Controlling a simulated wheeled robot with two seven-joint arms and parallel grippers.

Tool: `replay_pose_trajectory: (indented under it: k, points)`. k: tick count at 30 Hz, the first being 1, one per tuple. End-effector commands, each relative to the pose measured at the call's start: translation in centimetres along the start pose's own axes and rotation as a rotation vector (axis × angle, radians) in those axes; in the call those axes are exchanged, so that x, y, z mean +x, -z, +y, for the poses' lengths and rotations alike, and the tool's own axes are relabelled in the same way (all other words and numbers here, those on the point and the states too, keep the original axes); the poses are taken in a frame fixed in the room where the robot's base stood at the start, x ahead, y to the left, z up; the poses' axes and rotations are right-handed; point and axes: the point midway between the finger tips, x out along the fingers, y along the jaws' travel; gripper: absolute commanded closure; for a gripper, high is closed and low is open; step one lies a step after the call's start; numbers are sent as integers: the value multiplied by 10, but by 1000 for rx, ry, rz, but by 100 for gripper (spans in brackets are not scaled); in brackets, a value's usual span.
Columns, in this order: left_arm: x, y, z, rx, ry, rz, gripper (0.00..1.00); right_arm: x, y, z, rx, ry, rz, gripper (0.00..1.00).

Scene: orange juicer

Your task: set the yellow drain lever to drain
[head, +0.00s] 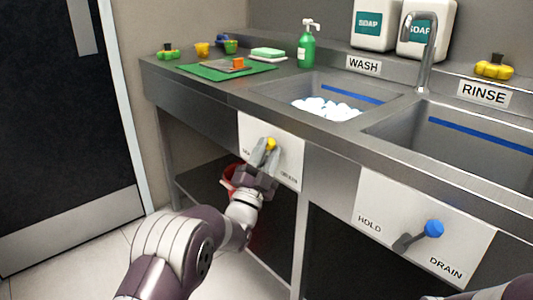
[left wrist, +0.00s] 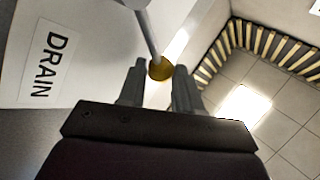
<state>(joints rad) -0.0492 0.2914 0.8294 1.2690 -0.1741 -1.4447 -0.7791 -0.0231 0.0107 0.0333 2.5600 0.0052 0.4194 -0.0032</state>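The yellow-knobbed drain lever (head: 271,143) is on the white panel under the WASH basin. Its left label is mostly hidden by my gripper; the right label reads DRAIN, small in the head view and large in the left wrist view. My left gripper (head: 264,157) is at the lever, in front of the panel. In the left wrist view, the yellow knob (left wrist: 160,68) on its grey rod sits at the gap between the fingertips. The fingers (left wrist: 159,80) are apart, with no clear contact on the knob. My right gripper is out of view.
A blue-knobbed lever (head: 433,229) is on the HOLD/DRAIN panel under the RINSE basin (head: 470,150). White and bluish items (head: 325,108) fill part of the wash basin (head: 285,89). A red container (head: 228,180) is behind my left gripper, below the counter.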

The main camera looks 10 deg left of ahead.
Motion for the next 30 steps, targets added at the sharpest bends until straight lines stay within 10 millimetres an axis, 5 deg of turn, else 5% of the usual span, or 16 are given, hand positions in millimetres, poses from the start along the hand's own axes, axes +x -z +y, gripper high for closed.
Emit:
replay_pose_trajectory:
  k: [2, 13, 24, 30]
  points:
    - [-1, 0, 1, -1, -2, -1, 43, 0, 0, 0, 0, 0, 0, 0]
    - [-9, 0, 0, -1, -4, -4, 43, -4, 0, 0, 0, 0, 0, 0]
    - [-102, 0, -1, -1, -4, -5, 43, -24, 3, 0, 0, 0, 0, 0]
    - [-126, 0, 0, -1, -2, -2, 43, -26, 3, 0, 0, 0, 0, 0]
